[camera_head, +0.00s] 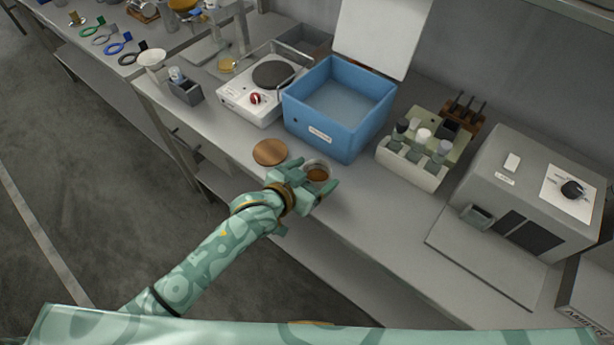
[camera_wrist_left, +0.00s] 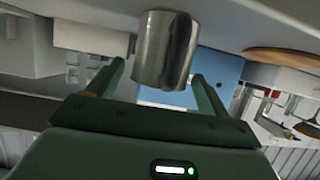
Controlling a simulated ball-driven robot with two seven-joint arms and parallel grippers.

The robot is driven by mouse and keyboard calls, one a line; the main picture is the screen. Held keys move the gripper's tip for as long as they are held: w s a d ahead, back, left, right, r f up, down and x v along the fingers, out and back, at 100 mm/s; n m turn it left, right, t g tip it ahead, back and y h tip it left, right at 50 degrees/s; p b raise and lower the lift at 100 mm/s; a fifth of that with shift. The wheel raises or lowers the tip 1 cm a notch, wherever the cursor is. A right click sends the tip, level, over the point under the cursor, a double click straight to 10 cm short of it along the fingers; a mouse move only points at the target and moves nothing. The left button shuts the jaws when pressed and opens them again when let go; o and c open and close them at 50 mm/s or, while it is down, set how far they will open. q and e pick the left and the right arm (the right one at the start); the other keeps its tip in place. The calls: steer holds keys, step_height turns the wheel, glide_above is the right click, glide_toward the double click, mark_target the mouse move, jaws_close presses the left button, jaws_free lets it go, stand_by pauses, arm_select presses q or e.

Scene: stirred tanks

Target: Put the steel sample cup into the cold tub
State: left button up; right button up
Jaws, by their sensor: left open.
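The steel sample cup (camera_head: 318,173), with brown contents, stands on the bench in front of the cold tub. The cold tub (camera_head: 308,118) is a blue open-topped box with a white lid (camera_head: 376,35) raised at its back. My left gripper (camera_head: 315,178) is at the cup, its fingers apart on either side. In the left wrist view the cup (camera_wrist_left: 152,50) shows as a shiny cylinder with a dark vertical strip, between the open fingers (camera_wrist_left: 158,72). I cannot tell whether a finger touches it. The tub (camera_wrist_left: 225,75) is partly hidden behind the cup there. My right gripper is out of view.
A round wooden disc (camera_head: 270,152) lies left of the cup. A hotplate (camera_head: 237,97) stands left of the tub, a bottle rack (camera_head: 408,171) right of it, and a grey machine (camera_head: 545,160) farther right. The bench front between cup and machine is clear.

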arm_select(q)
steer(key=p+v, duration=0.3)
steer(key=v, duration=0.9)
steer(key=s+a+f+n+g+y, duration=0.1)
steer(key=s+a+f+y, duration=0.2)
steer(key=f, duration=0.6)
steer(key=s+a+f+n+g+y, duration=0.1)
steer(key=s+a+f+g, duration=0.15)
steer(key=a+f, duration=0.5)
steer(key=s+a+f+g+y, duration=0.15)
steer(key=s+f, duration=0.25)
steer(key=f, duration=0.6)
steer(key=s+a+f+g, duration=0.1)
steer(key=s+f, duration=0.3)
steer(key=s, duration=0.4)
steer(key=s+a+f+n+g+y, duration=0.1)
steer(key=s+a+f+g, duration=0.1)
steer(key=s, duration=0.7)
steer(key=s+a+f+g+y, duration=0.1)
steer(key=s+a+f, duration=0.2)
steer(key=s+f, duration=0.3)
steer(key=s, duration=0.3)
steer(key=shift+g, duration=0.4)
steer(key=shift+w+a+f, duration=0.1)
steer(key=shift+a, duration=0.05)
